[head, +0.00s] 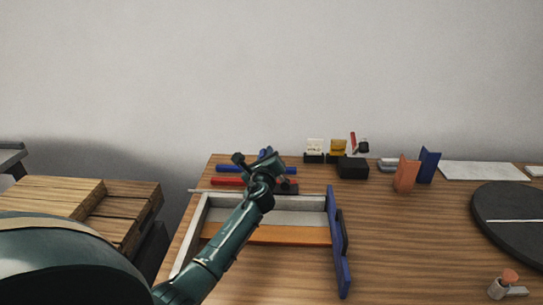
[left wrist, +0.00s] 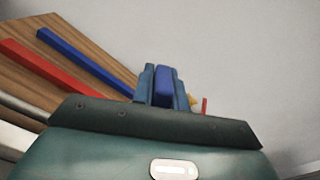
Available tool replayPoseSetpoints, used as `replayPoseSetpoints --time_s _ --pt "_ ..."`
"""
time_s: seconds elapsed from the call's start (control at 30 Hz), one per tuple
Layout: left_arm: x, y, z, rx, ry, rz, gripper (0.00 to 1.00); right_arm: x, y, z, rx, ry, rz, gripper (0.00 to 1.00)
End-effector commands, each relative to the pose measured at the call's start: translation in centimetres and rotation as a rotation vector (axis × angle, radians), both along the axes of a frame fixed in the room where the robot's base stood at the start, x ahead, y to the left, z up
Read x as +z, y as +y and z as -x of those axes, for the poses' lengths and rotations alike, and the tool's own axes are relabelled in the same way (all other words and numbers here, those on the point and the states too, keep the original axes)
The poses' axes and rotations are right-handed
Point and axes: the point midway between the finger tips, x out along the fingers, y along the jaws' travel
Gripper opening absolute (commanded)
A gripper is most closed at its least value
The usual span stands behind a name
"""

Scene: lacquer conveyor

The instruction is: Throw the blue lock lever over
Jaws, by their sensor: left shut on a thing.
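The blue lock lever (left wrist: 164,86) stands up between the two fingers of my left gripper in the left wrist view. My left gripper (left wrist: 165,92) is shut on it. In the head view, my left gripper (head: 263,160) is behind the pale open frame, with a bit of blue showing at its tip. The lever's base and pivot are hidden by my gripper and wrist. My right gripper is in neither view.
A blue bar (head: 232,168) and a red bar (head: 227,181) lie close to my gripper. The frame has a blue upright side (head: 339,250). Small blocks, an orange piece (head: 406,174) and a black disc (head: 514,214) stand to the right. Wooden crates (head: 127,202) are at left.

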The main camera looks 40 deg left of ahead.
Motion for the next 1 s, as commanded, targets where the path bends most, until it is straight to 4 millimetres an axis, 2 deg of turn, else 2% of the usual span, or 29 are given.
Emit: replayPoseSetpoints --time_s 0.67,0.7,0.93,1.0 --pt "-0.61 0.53 0.37 0.001 -0.032 0.059 0.00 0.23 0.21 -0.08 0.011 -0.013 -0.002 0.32" --pt "-0.62 0.53 0.37 0.001 -0.032 0.059 0.16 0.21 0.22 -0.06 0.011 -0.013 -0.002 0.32" --pt "-0.53 0.51 0.34 0.001 -0.032 0.057 0.35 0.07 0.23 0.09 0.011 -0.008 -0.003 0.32" --pt "-0.50 0.50 0.33 0.000 -0.032 0.055 0.36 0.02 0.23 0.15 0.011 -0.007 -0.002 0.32"
